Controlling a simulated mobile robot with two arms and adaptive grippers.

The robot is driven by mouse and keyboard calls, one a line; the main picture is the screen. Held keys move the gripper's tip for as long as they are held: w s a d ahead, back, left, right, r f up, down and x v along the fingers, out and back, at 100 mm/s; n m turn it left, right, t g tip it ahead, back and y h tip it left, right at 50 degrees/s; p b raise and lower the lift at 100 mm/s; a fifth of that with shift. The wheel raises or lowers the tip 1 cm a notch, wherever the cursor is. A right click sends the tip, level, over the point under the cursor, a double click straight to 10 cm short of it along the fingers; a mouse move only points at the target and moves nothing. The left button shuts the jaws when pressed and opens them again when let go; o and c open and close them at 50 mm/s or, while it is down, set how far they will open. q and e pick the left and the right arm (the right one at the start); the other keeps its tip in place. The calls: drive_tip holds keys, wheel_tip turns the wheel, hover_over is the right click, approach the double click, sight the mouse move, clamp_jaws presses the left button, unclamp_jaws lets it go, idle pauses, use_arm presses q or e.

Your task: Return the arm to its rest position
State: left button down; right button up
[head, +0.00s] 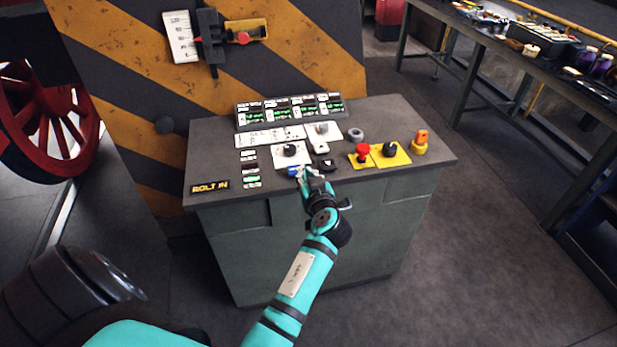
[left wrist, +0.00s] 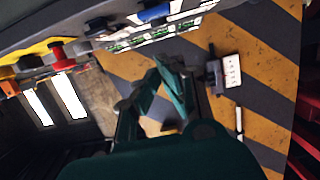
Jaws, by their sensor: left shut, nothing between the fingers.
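My left arm, teal with black bands, reaches over the front of a grey control console (head: 240,240) in the head view. My left gripper (head: 303,174) is shut and empty above the console's front edge, close to a blue button (head: 293,171). I cannot tell whether it touches the button. The left wrist view shows the shut gripper fingers (left wrist: 172,88) in front of a yellow and black striped wall, with the blue button (left wrist: 154,13) at the top. My right gripper is not in view.
The console top carries a red knob (head: 362,152), a black knob (head: 390,149), an orange switch (head: 420,141) and a row of green-lit displays (head: 290,110). A red wheel (head: 45,120) stands at the left. A workbench (head: 500,45) with tools is at the upper right. Floor right of the console is clear.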

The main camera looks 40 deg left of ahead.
use_arm(q)
drive_tip(key=shift+a, duration=0.1)
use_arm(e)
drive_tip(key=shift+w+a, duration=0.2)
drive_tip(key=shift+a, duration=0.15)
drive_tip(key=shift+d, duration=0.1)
